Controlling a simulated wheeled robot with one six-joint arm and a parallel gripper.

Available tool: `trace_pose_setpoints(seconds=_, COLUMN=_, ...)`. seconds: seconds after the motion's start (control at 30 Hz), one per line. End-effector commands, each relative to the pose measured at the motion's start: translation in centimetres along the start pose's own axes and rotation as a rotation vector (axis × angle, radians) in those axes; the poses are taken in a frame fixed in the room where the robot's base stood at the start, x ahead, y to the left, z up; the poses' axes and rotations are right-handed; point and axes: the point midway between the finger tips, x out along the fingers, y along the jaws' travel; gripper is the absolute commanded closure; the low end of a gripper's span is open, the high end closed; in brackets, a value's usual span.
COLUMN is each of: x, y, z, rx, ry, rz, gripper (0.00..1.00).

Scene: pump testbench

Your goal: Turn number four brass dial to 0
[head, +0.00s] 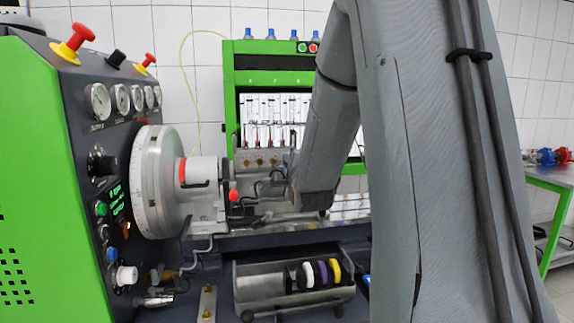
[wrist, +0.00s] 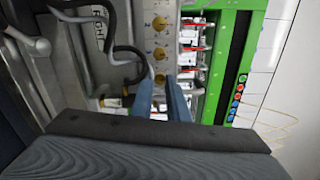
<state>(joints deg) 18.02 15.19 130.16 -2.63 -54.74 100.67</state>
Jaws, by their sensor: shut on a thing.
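A column of brass dials shows on a pale metal block in the wrist view. The upper dial (wrist: 160,23) and the middle dial (wrist: 160,53) are free. The lowest visible brass dial (wrist: 160,78) sits between the blue-grey fingertips of my gripper (wrist: 160,84), which is shut on it. Its scale marks and pointer are too small to read. In the head view small brass dials (head: 260,162) show in a row on the pump block (head: 262,155) behind the chuck. My fingertips are hard to make out there beside the arm.
A green frame (wrist: 232,60) with glass tubes and red fittings stands right beside the dials. Dark hoses (wrist: 127,35) loop close on their left. In the head view are a large round metal disc (head: 157,182), a gauge panel (head: 122,98) and a lower tray (head: 265,288) with coloured rings.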

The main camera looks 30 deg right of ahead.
Motion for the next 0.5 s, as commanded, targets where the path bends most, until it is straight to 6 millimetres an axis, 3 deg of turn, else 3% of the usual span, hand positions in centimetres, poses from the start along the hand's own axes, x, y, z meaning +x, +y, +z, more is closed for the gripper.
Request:
trace_pose_setpoints(seconds=0.07, x=-0.01, y=0.01, z=-0.02, rx=0.000, ry=0.000, rz=0.000, gripper=1.00)
trace_pose_setpoints(seconds=0.1, x=-0.01, y=0.01, z=-0.02, rx=0.000, ry=0.000, rz=0.000, gripper=0.82)
trace_pose_setpoints(seconds=0.13, x=-0.01, y=0.01, z=-0.02, rx=0.000, ry=0.000, rz=0.000, gripper=0.78)
trace_pose_setpoints(seconds=0.5, x=-0.34, y=0.04, z=0.02, rx=-0.001, ry=0.000, rz=0.000, gripper=0.78)
